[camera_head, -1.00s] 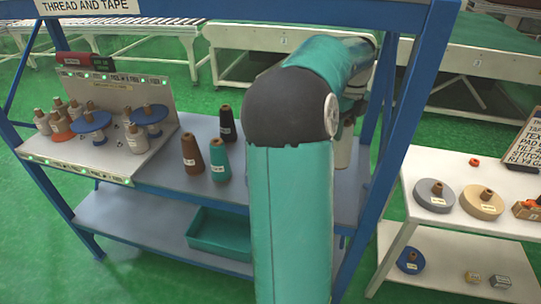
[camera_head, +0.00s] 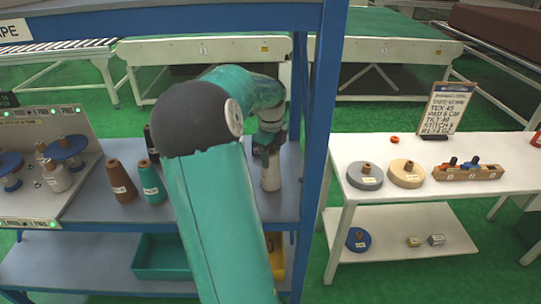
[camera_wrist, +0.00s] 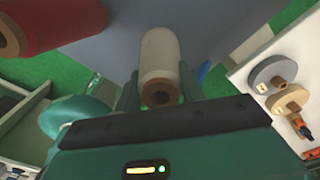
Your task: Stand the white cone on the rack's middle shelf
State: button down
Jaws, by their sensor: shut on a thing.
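The white cone (camera_head: 270,172) is upright at the right end of the rack's middle shelf (camera_head: 225,190), by the blue right post. In the wrist view the white cone (camera_wrist: 160,62) lies between the two fingers, its brown tube end facing the camera. My gripper (camera_head: 270,140) is above it and shut on its top; it also shows in the wrist view (camera_wrist: 160,88). The cone's base looks at or very near the shelf surface; I cannot tell whether it touches.
A brown cone (camera_head: 122,182) and a teal cone (camera_head: 151,182) stand left of my arm, with a dark cone behind. A red cone (camera_wrist: 50,25) is close in the wrist view. A teal bin (camera_head: 160,257) sits on the lower shelf. A white table (camera_head: 440,200) with discs stands right.

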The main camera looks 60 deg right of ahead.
jog(key=c, duration=0.9)
grip_release()
jog(key=shift+f, duration=0.15)
jog(key=shift+o, duration=0.2)
notch_tip(320, 180, up, 8)
jog(key=shift+w+f, duration=0.1)
